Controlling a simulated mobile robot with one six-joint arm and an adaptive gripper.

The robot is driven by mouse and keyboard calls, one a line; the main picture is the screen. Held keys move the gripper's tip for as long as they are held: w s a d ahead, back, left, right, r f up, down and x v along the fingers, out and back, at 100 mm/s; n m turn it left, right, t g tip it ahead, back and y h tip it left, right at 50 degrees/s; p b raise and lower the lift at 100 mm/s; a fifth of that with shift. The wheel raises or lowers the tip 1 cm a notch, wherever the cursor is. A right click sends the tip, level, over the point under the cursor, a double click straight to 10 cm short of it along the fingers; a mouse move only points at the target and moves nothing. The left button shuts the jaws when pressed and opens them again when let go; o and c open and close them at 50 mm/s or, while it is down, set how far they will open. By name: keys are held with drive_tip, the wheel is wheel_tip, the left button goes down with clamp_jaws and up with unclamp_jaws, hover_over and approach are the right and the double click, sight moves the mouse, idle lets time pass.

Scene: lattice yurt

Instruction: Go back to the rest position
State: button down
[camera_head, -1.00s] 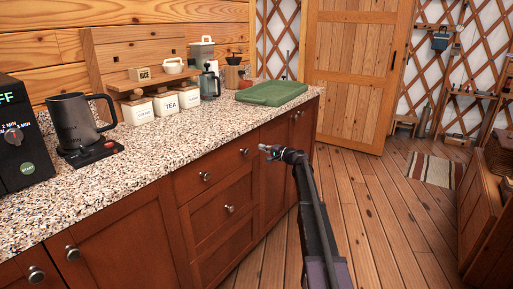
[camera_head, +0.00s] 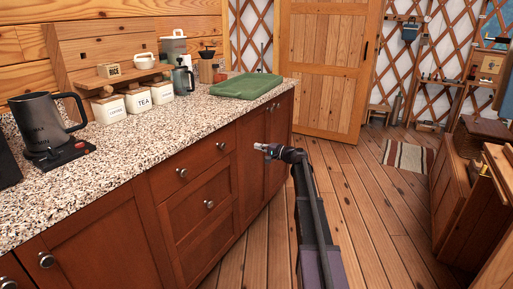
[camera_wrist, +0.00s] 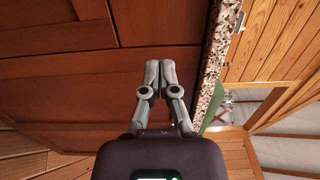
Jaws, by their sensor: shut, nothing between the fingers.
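My gripper (camera_head: 259,147) is at the end of my arm, in front of the red-brown cabinet fronts and below the level of the countertop. In the wrist view my gripper (camera_wrist: 159,64) has its two grey fingers together with nothing between them. The cabinet panels (camera_wrist: 60,85) fill much of that view, and the speckled counter edge (camera_wrist: 214,60) runs down its right part. I cannot tell the exact gap between the fingertips and the cabinet.
The cabinet (camera_head: 195,210) with protruding knobs runs along the left. Wooden furniture (camera_head: 455,185) stands at right. The plank floor (camera_head: 375,225) between is clear.

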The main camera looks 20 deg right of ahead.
drive_tip(key=s+a+f+n+g+h, duration=0.2)
drive_tip(key=s+a+f+n+g, duration=0.15)
drive_tip(key=s+a+f, duration=0.45)
drive_tip(key=s+a+f+n+g+h, duration=0.1)
drive_tip(key=s+a+f+n+g, duration=0.3)
drive_tip(key=s+a, duration=0.7)
drive_tip(key=s+a+f+n+g+h, duration=0.1)
drive_tip(key=s+f+g+h, duration=0.25)
drive_tip(key=s, duration=0.75)
drive_tip(key=s+a+f+n+g+h, duration=0.25)
drive_tip(key=s+h, duration=0.25)
drive_tip(key=s, duration=0.6)
wheel_tip(320, 180, up, 30)
drive_tip(key=p, duration=3.1)
drive_tip(key=shift+w+d+r+m, duration=0.2)
drive_tip(key=shift+w+d+m, duration=0.05)
drive_tip(key=shift+m, duration=0.15)
drive_tip(key=shift+g, duration=0.25)
